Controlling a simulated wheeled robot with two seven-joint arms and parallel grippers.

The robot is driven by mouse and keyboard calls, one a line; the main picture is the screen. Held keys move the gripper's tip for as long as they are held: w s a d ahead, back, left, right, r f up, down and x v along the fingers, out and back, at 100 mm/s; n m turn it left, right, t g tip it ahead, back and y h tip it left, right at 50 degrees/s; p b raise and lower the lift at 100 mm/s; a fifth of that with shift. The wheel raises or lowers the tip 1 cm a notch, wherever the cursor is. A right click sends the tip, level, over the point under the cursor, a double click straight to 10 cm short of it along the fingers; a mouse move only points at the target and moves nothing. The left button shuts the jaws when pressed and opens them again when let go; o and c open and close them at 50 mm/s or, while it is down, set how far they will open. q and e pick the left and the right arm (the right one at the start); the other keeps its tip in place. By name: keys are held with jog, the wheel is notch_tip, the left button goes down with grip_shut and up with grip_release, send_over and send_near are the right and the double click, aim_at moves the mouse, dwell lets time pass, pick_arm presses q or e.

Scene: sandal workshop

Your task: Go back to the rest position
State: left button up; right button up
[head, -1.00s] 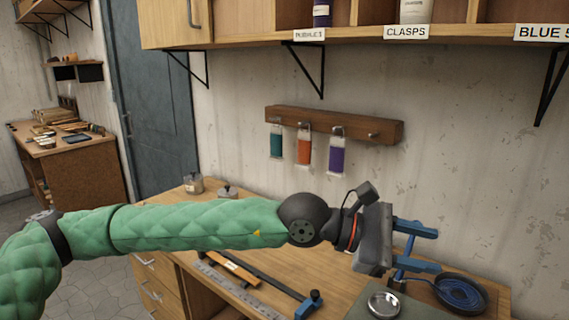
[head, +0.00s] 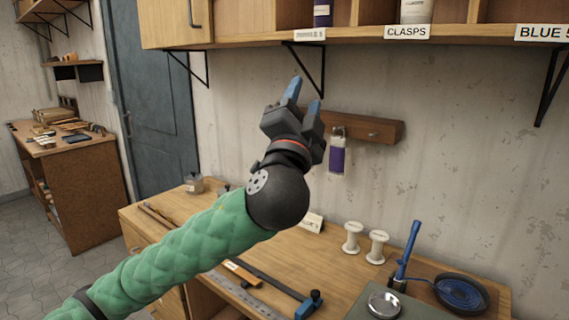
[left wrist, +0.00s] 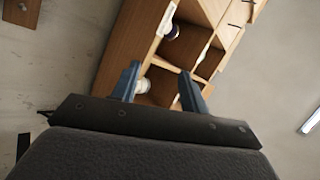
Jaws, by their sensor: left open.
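My left gripper (head: 303,88) is in the middle of the head view, raised in front of the wall with its blue fingers pointing up. The fingers are apart with nothing between them. In the left wrist view the two blue fingers (left wrist: 159,88) are also spread and empty, with the cubby shelf (left wrist: 178,62) seen beyond them. My left arm, in a green quilted sleeve, comes in from the lower left over the workbench. My right gripper is in neither view.
A wooden peg rail (head: 375,127) with a purple packet (head: 337,160) is behind the gripper. The shelf (head: 350,36) hangs above. On the workbench (head: 335,262) stand two white spools (head: 353,238), a blue-handled tool (head: 408,250), a black round pan (head: 460,294) and a metal dish (head: 383,304).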

pick_arm(q)
jog(key=w+a+f+n+g+y, duration=0.1)
jog(key=a+f+n+g+y, duration=0.2)
jog(key=f, duration=0.7)
jog(key=w+a+f+n+g, duration=0.1)
jog(key=a+f+n+g, duration=0.25)
jog(key=f, duration=0.65)
jog(key=w+a+f+n+g+y, duration=0.15)
jog(key=a+f+g, duration=0.25)
jog(key=f, duration=0.6)
jog(key=s+a+f+n+g, duration=0.25)
jog(key=s+f, duration=0.25)
jog(key=f, duration=0.6)
jog(key=s+a+f+n+g, duration=0.1)
jog(key=s+a+f+g, duration=0.4)
jog(key=f, duration=0.6)
jog(key=s+f+n+g, duration=0.1)
jog(key=s+f+g, duration=0.1)
jog(key=s+f, duration=0.8)
jog(key=s+f+n+g, duration=0.1)
jog(key=s+f+g, duration=0.1)
jog(key=s+f, duration=0.9)
jog(key=s, duration=0.5)
jog(key=shift+s+a+f+y, duration=0.15)
jog(key=shift+a+y, duration=0.1)
jog(key=shift+y, duration=0.1)
